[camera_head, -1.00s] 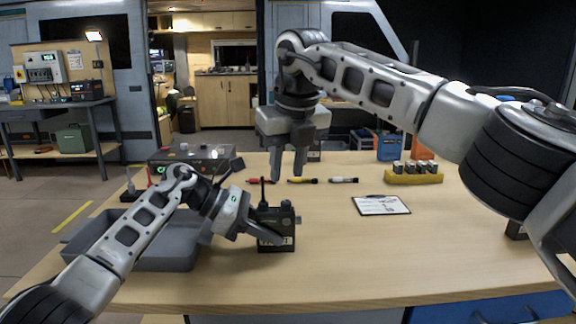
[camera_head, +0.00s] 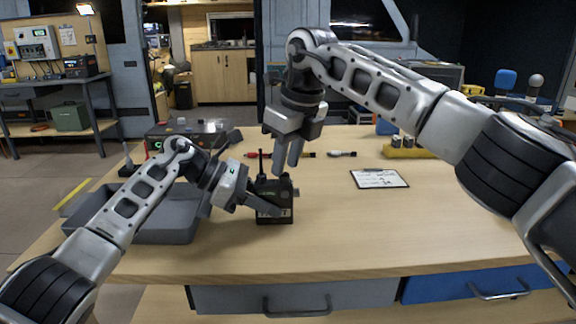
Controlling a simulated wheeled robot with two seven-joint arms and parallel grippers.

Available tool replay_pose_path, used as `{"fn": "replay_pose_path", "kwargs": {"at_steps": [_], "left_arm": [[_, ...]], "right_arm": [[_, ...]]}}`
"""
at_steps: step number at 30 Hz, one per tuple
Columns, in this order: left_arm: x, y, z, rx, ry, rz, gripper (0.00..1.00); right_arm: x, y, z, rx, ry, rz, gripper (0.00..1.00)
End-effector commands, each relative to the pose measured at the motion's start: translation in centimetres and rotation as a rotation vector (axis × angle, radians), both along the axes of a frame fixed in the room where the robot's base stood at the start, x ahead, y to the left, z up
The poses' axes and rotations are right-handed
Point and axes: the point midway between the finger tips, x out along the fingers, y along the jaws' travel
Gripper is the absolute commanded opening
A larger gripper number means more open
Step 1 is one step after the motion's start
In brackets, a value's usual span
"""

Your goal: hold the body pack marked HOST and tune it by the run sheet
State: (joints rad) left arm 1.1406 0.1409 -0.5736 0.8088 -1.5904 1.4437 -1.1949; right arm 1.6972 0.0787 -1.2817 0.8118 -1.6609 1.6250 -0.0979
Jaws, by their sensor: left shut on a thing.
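The body pack (camera_head: 284,190) is a small black box with a short antenna and a knob on top. It stands on the table, and its front label is partly covered by a finger, with only the last letters showing. My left gripper (camera_head: 262,205) is shut on the pack from the left. My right gripper (camera_head: 287,158) points down just above and behind the pack's top; whether its fingers touch the knob cannot be told. The run sheet (camera_head: 380,178) is a clipboard with white paper lying to the right; its writing is too small to read.
A grey tray (camera_head: 165,228) sits left of the pack. A dark receiver unit (camera_head: 185,135) with green lights stands behind it. Several marker pens (camera_head: 341,154) lie at the back, and a yellow holder (camera_head: 405,153) stands back right. The table's front right is clear.

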Motion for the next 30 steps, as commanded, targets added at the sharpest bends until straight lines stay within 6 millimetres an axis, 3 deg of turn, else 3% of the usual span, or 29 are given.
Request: {"fn": "replay_pose_path", "kwargs": {"at_steps": [7,18,30], "left_arm": [[0.0,0.0,-0.1,0.001,0.001,0.001,0.02],[0.0,0.0,-0.1,0.001,0.001,0.001,0.02],[0.0,0.0,-0.1,0.001,0.001,0.001,0.02]], "right_arm": [[0.0,-0.1,-2.1,0.001,0.002,-0.001,0.30],[0.3,-0.1,-2.0,0.000,0.002,0.382,0.30],[0.3,-0.2,-2.0,-0.001,0.001,0.435,0.30]]}}
